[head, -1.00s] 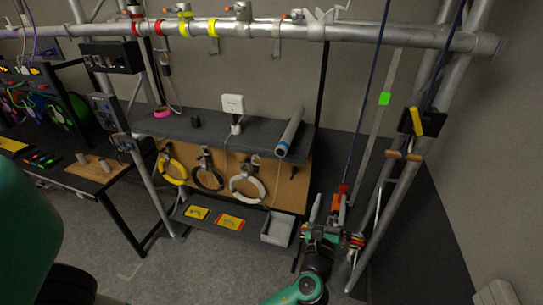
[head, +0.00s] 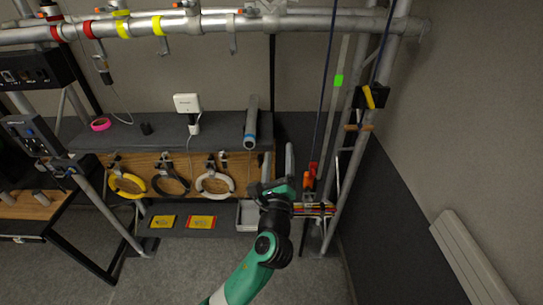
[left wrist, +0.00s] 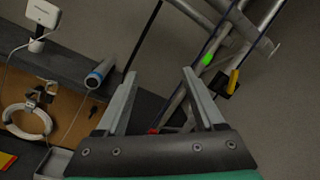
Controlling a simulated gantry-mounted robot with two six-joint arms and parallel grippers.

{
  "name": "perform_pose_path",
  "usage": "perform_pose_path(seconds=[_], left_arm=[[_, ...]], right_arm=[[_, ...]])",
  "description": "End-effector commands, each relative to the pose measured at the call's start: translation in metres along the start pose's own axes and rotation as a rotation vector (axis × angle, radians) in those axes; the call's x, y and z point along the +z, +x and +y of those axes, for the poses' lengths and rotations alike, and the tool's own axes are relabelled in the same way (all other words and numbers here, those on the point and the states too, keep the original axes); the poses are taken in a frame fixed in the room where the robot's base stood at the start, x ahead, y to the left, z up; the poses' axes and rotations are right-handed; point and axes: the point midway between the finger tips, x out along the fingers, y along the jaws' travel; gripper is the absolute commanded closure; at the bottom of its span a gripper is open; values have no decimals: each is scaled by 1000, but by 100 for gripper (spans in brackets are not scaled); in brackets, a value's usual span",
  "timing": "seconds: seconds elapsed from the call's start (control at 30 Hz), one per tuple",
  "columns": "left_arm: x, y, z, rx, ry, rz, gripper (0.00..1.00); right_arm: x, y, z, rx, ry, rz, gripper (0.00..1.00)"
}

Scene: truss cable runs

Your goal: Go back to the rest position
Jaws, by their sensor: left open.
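My left gripper (head: 277,160) comes up from the bottom middle of the head view on a green and black arm. Its two grey fingers are apart, with nothing between them. In the left wrist view the open fingers (left wrist: 160,85) point toward the truss and the grey wall. A red and orange device (head: 308,180) on the dark blue rope is just right of the gripper in the head view; the gripper looks apart from it. My right gripper is in neither view.
A dark shelf (head: 225,128) carries a grey tube (head: 251,122) and a white box (head: 187,103). Cable coils, including a white one (head: 215,184), hang below. A grey bin (head: 246,216) is just left of the gripper. Slanted truss poles (head: 352,165) stand to the right. The floor in front is clear.

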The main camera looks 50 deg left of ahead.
Motion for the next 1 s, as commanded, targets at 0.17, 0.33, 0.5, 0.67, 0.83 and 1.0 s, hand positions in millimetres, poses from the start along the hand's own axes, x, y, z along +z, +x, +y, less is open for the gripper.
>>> perform_pose_path(seconds=[0.17,0.33,0.5,0.67,0.83,1.0], left_arm=[[0,0,0,0,1,0,30],[0,0,0,0,1,0,30],[6,1,-7,-4,-1,0,30],[62,11,-63,-53,-88,-46,30],[169,8,-168,-221,-588,-3,30],[276,-32,-263,-484,-1417,267,30]], right_arm=[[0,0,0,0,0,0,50],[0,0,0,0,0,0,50],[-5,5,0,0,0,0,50],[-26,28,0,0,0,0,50],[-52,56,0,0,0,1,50],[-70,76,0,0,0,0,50]])
